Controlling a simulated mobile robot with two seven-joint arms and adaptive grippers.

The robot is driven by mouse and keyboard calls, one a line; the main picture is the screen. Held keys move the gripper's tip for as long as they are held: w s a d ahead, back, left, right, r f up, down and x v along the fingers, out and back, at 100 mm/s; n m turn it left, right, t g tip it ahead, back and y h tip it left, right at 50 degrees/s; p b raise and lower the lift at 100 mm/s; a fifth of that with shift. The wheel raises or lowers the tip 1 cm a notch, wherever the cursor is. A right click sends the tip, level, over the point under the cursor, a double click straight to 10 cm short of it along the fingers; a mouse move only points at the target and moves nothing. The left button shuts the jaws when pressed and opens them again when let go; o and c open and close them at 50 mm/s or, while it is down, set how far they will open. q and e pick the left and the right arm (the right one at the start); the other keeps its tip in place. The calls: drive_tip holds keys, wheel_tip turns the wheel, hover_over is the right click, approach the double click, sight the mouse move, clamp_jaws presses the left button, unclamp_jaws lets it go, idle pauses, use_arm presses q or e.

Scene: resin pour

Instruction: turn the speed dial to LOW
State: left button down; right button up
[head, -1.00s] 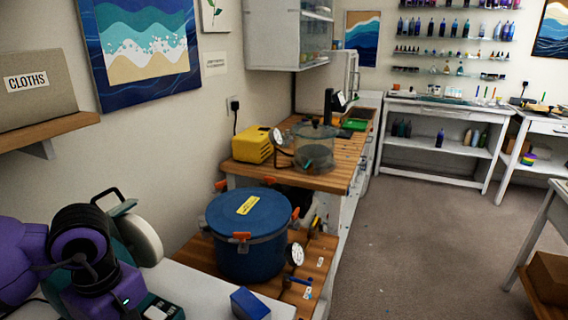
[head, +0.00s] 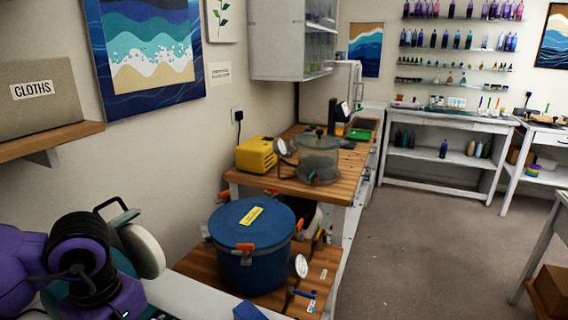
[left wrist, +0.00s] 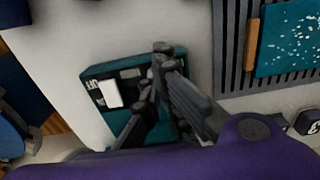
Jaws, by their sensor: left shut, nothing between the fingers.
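A teal machine with a pale round wheel (head: 143,250) stands at the lower left of the head view, partly behind my left arm. In the left wrist view its teal base (left wrist: 100,72) lies under my left gripper (left wrist: 158,72), with a white part and small white lettering on its top. The fingers are dark grey, shut and empty, over the base. I cannot make out the speed dial or its LOW mark; the fingers cover part of the base. I cannot tell whether the fingers touch it. My right gripper is not in view.
A blue lidded pot (head: 250,240) with orange clamps stands on a wooden surface right of the machine. A blue block (head: 250,311) is at the bottom edge. A yellow case (head: 256,155) and a clear chamber (head: 318,160) stand farther back.

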use_arm(q)
wheel_tip(320, 180, up, 6)
drive_tip(key=shift+d+f+p, duration=0.1)
drive_tip(key=shift+f+p, duration=0.15)
drive_tip(key=shift+p, duration=0.7)
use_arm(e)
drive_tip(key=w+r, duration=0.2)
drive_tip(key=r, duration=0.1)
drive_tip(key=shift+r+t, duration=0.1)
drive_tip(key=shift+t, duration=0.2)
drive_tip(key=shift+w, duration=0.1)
